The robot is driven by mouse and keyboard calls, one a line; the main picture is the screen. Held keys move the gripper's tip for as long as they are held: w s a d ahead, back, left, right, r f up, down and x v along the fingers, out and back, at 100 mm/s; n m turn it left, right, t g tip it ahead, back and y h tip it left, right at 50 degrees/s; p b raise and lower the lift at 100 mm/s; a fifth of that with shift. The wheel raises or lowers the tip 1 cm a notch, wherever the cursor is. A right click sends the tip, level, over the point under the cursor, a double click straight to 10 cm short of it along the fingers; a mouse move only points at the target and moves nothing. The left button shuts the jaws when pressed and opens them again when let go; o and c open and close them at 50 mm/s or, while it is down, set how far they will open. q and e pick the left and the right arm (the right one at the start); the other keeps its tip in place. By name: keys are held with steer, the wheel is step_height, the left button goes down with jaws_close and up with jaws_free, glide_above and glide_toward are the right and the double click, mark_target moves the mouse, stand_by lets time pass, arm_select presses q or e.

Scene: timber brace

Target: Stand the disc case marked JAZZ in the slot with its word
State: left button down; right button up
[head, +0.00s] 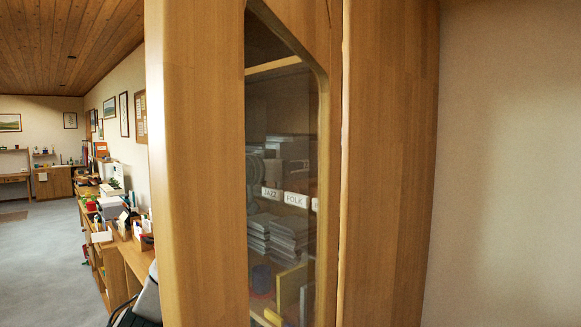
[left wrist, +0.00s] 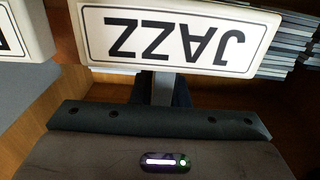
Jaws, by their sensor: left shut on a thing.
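A white label reading JAZZ (head: 271,193) shows through the glass of a wooden cabinet. In the left wrist view the same JAZZ label (left wrist: 180,36) is upside down, large and close. My left gripper (head: 257,168) seems to be the dark shape behind the glass, just above that label. Its dark body (left wrist: 160,121) fills the lower part of the left wrist view. It is shut on a thin grey disc case (left wrist: 163,88), seen edge-on behind the label. The word on the case and the slot's inside are hidden. My right gripper is in neither view.
A FOLK label (head: 296,199) stands right of JAZZ. Stacks of flat cases (head: 288,232) lie below it, with a dark cylinder (head: 261,279) and a yellow board (head: 291,288) lower down. The wooden cabinet front (head: 195,180) blocks much of the head view. Open floor (head: 45,250) lies left.

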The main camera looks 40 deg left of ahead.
arm_select(q)
steer(key=c, duration=1.3)
jaws_free()
steer(key=shift+s+f+b, duration=0.15)
steer(key=shift+s+b, duration=0.25)
steer(key=s+b, duration=0.2)
steer(key=s, duration=0.1)
steer(key=s+b, duration=0.2)
steer(key=s, duration=0.1)
steer(key=s+a+b, duration=0.1)
steer(key=s+b, duration=0.1)
steer(key=s, duration=0.2)
